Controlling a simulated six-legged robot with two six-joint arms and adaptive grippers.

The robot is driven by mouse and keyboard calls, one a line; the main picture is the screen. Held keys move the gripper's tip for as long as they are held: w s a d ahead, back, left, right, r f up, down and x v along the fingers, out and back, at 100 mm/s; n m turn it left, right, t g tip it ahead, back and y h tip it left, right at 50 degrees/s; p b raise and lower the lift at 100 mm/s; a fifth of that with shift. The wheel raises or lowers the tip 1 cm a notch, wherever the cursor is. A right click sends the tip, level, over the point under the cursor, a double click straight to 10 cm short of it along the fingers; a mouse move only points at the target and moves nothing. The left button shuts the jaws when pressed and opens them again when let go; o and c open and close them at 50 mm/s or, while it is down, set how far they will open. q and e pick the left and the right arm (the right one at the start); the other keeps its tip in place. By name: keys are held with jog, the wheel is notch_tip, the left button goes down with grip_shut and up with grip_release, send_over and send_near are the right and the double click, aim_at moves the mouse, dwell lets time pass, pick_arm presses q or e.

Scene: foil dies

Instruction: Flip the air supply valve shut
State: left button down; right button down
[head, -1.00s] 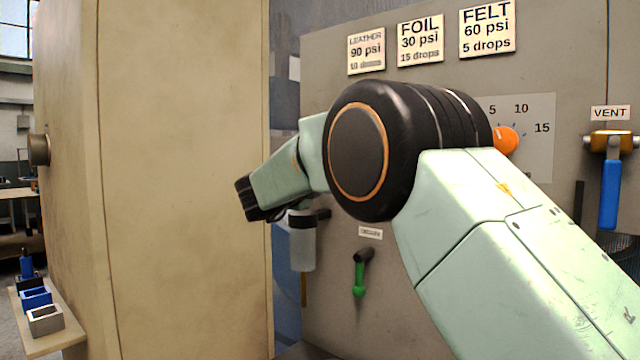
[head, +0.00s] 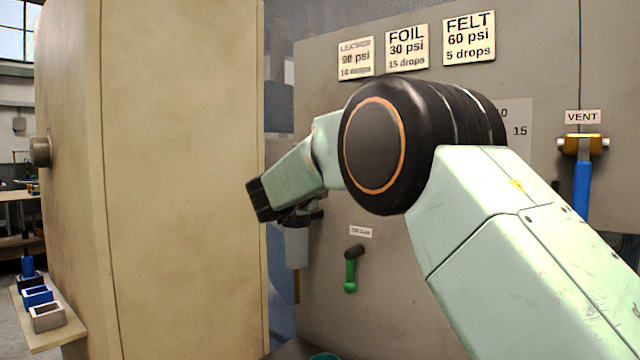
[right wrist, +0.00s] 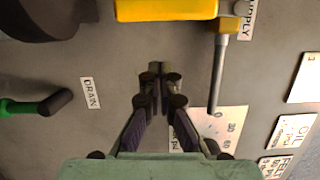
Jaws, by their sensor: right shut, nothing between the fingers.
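In the right wrist view the supply valve shows at the top edge, partly cut off. Its thick yellow handle (right wrist: 165,9) points left in that picture, away from the partly visible SUPPLY label (right wrist: 246,18), and crosses the line of a thin grey pipe (right wrist: 217,75). My right gripper (right wrist: 154,75) is shut and empty, below the handle in that picture and apart from it. In the head view my right arm hides the supply valve, and its gripper (head: 298,217) is mostly hidden behind the wrist. My left gripper is out of view.
A green drain lever (head: 350,275) hangs below the gripper's level. A translucent bowl (head: 297,247) hangs close by the gripper. The blue-handled vent valve (head: 582,185) is at right. A tan cabinet (head: 185,180) stands close on the left. Setting cards (head: 407,47) sit above.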

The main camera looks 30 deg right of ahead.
jog(key=v, duration=0.9)
jog(key=shift+a, duration=0.25)
jog(key=shift+s+a, duration=0.15)
jog(key=shift+s, duration=0.15)
